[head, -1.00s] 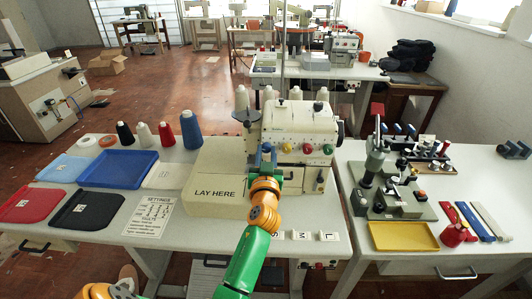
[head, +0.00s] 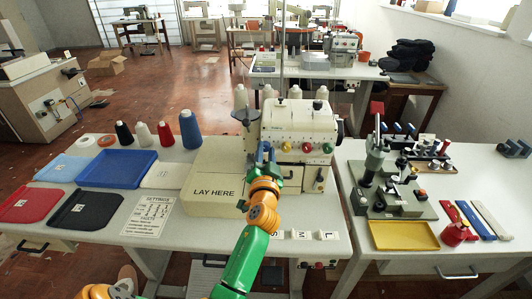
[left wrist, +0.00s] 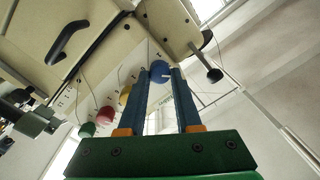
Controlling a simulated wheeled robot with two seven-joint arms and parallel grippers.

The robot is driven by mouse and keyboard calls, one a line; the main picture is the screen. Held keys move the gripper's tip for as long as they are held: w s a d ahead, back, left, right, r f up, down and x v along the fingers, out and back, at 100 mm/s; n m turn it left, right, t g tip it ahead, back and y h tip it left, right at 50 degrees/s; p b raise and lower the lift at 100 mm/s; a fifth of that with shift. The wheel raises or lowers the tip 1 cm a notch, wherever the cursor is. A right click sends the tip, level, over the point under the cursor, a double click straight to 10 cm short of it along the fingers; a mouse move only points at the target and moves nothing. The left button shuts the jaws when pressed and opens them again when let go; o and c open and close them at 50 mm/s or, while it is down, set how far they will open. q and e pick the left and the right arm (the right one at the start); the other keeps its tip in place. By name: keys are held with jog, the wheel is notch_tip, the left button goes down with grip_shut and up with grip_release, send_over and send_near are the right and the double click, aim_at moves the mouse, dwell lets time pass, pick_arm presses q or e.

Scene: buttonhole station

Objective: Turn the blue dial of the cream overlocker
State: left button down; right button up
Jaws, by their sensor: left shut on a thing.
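The cream overlocker (head: 291,116) stands on the white table with a row of coloured dials on its front. The blue dial (left wrist: 160,72) shows in the left wrist view between my left fingertips, with a pale mark on its face. My left gripper (head: 265,149) reaches up to the left end of the dial row and hides most of the blue dial in the head view. Its blue fingers, also in the left wrist view (left wrist: 159,78), are shut on the dial. My right gripper is in neither view.
Beside the blue dial sit a yellow dial (left wrist: 125,92), a red dial (head: 305,148) and a green dial (head: 327,148). A cream LAY HERE block (head: 214,191) stands close to my left gripper.

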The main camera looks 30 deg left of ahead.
pick_arm(q)
jog(key=shift+m, duration=1.7)
jog(key=c, duration=0.6)
grip_release()
jog(key=shift+a, duration=0.1)
jog(key=shift+c, duration=0.2)
jog(key=shift+o, duration=0.2)
jog(key=shift+w+a+f, duration=0.1)
jog(key=shift+a+f, duration=0.05)
jog(key=v, duration=0.7)
jog(key=shift+b, duration=0.45)
jog(key=shift+f, duration=0.1)
